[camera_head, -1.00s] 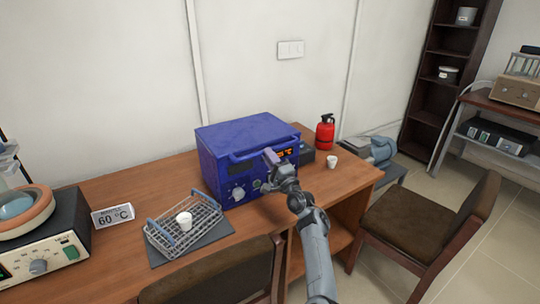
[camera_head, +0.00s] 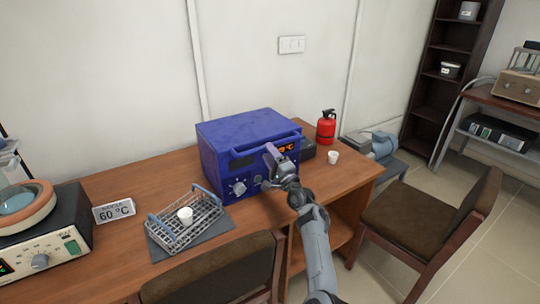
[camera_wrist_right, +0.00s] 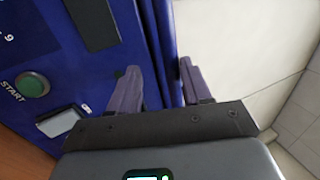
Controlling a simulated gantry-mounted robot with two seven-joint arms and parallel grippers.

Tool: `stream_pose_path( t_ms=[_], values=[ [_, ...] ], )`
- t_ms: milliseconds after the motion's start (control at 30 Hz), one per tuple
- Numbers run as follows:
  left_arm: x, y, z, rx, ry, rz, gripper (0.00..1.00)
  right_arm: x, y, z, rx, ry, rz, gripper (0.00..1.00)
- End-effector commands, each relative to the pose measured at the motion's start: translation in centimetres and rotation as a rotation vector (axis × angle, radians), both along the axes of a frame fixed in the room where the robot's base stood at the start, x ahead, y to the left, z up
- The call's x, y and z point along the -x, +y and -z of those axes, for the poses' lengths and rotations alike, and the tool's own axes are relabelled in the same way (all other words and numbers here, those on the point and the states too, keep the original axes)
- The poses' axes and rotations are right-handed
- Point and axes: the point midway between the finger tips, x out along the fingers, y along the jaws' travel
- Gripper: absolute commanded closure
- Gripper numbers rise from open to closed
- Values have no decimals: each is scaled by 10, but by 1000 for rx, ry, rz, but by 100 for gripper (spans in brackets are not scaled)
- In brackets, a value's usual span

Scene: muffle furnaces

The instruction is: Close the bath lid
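The bath is a blue box (camera_head: 222,172) on the wooden desk, with a knob, a lit orange display and a blue bar handle (camera_head: 245,152) along its upper front. Its top (camera_head: 245,128) looks flat, and I cannot make out an open gap at the lid. My right gripper (camera_head: 271,152) is at the right part of the front, by the handle and display. In the right wrist view its two fingers (camera_wrist_right: 160,85) are apart, with a blue edge or bar showing between them. I cannot tell whether they touch it. My left gripper is not in view.
A wire rack (camera_head: 190,222) with a white cup (camera_head: 185,215) sits on a dark mat at left. A fire extinguisher (camera_head: 326,128) and another cup (camera_head: 333,157) are at right. Chairs (camera_head: 430,205) stand in front.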

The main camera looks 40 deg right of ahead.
Motion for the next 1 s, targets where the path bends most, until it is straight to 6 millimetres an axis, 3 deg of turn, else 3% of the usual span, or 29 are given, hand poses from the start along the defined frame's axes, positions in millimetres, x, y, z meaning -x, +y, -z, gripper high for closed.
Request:
stream_pose_path(
  t_ms=[367, 1000],
  values=[
    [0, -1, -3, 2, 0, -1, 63, 6, 1, 2, -1, 1, -1, 56],
    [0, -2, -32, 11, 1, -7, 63, 92, 12, 32, 1, 1, 0, 56]
  ],
)
